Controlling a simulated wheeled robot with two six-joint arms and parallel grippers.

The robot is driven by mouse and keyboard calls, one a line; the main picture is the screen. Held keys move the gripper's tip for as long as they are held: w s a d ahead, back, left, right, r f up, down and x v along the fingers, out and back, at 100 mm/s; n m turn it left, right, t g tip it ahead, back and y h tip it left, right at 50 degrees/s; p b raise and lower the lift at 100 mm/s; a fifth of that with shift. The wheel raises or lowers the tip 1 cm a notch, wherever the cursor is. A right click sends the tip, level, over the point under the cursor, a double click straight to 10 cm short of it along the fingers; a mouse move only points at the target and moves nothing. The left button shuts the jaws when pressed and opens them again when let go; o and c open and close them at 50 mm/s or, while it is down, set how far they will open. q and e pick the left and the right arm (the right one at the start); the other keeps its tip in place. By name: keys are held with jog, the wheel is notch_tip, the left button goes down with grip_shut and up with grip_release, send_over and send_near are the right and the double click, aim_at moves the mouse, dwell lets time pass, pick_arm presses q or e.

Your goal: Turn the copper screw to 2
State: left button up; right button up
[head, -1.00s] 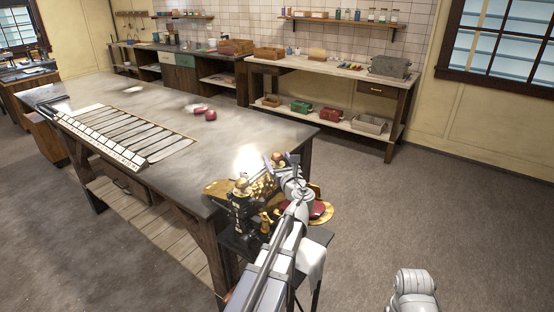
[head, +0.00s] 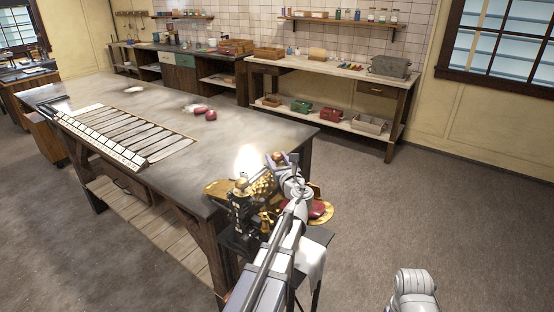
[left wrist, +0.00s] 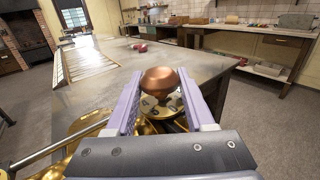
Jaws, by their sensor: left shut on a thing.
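The copper screw (left wrist: 160,81) is a rounded copper knob between the two fingers of my left gripper (left wrist: 161,88) in the left wrist view. Below it is a pale dial plate (left wrist: 160,104) with dark marks, too small to read. The fingers are shut on the knob. In the head view my left gripper (head: 280,160) is at the top of a brass and black machine (head: 240,204), where the copper knob is small and partly hidden. My right gripper does not show; only a white part of my own body is at the lower right.
The machine stands on a small dark stand beside the corner of a large grey worktable (head: 245,135). Red round objects (head: 205,112) and a long slatted tray (head: 130,136) lie on the table. The floor to the right is clear.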

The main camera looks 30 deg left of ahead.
pick_arm(q)
grip_shut()
jog(key=shift+w+n+g+y, duration=0.25)
jog(key=shift+n+g+y, duration=0.25)
jog(key=shift+g, duration=0.1)
jog(key=n+g+y, duration=0.2)
jog(key=g, duration=0.1)
jog(key=shift+s+n+g+y, duration=0.2)
jog(key=shift+n+g+y, duration=0.1)
jog(key=shift+n+g, duration=0.45)
jog(key=shift+g, duration=0.25)
jog(key=o, duration=1.1)
grip_release()
jog(key=shift+d, duration=0.1)
